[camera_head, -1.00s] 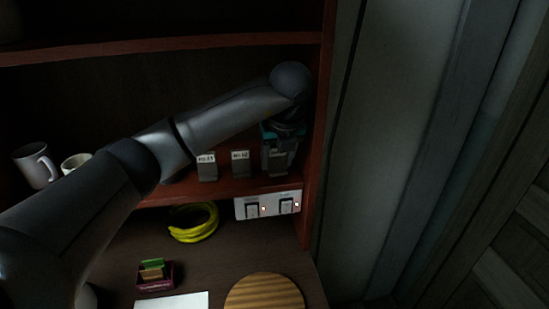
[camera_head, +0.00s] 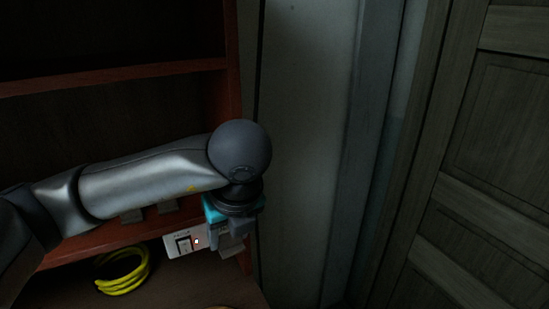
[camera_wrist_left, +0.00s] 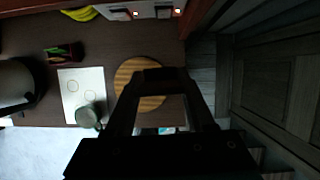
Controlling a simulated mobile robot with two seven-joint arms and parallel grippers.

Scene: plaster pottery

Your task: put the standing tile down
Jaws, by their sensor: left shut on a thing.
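My left gripper (camera_head: 230,238) is shut on a tile (camera_head: 233,251), a small grey piece showing dimly below the fingers. It is held at the right end of the shelf, by the switch panel. In the left wrist view the fingers (camera_wrist_left: 160,76) are dark, and the tile cannot be made out clearly between them. Two other grey tiles, one on the left (camera_head: 132,215) and one on the right (camera_head: 167,206), stand on the red shelf, partly hidden behind my left arm. My right gripper is out of view.
A switch panel (camera_head: 184,242) with a lit lamp is under the shelf edge. A yellow coil (camera_head: 122,271) lies on the desk. The left wrist view shows a round wooden board (camera_wrist_left: 133,72), a paper sheet (camera_wrist_left: 70,82), a small box (camera_wrist_left: 76,60) and a cup (camera_wrist_left: 86,117).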

